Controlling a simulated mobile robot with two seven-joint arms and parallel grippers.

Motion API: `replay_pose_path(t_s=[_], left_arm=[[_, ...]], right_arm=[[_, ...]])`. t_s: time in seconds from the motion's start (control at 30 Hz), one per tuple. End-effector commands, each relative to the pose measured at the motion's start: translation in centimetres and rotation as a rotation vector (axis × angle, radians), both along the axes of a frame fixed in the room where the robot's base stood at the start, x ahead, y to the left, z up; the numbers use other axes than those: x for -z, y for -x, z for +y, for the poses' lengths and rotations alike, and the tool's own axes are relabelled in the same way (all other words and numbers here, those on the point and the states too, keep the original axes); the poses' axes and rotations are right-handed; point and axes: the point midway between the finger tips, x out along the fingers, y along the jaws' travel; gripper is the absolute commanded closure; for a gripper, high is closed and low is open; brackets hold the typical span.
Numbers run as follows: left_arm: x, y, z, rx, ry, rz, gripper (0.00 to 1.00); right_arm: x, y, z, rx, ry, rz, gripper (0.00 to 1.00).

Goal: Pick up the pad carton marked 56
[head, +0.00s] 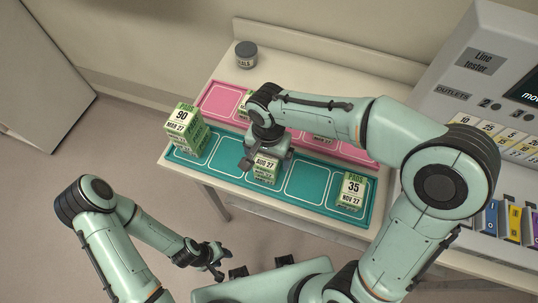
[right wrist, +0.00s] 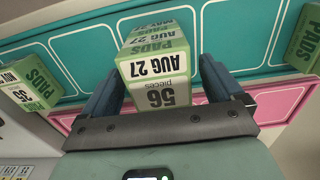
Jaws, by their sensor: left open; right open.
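The pad carton marked 56 (right wrist: 156,62) is white and green and shows upside down in the right wrist view, with AUG 27 on it. In the head view a carton with AUG 27 (head: 265,171) stands in the teal tray (head: 305,183), partly under my right gripper (head: 257,163); its number is hidden there. My right gripper is open, with a blue finger on either side of the marked carton in the wrist view. I cannot tell whether the fingers touch it. My left gripper (head: 222,264) is open and empty, low in front of the table.
A stack of cartons marked 90 (head: 185,130) stands at the teal tray's left end, and a carton marked 35 (head: 353,190) at its right end. A pink tray (head: 222,98) with cartons lies behind, partly hidden by my right arm. A dark jar (head: 246,54) stands farther back.

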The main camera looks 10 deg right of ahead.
Motion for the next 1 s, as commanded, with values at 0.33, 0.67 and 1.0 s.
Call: replay_pose_path(t_s=[0.33,0.67,1.0], left_arm=[[0.0,0.0,0.0,0.000,0.000,0.000,0.57],[0.0,0.0,0.0,0.000,0.000,0.000,0.57],[-0.5,-0.4,0.0,0.000,0.000,-0.004,0.57]], right_arm=[[0.1,0.0,0.0,0.000,-0.001,-0.001,0.42],[0.0,0.0,0.0,0.000,-0.001,-0.002,0.69],[-3.0,-0.1,0.1,-0.001,-0.003,-0.006,0.69]])
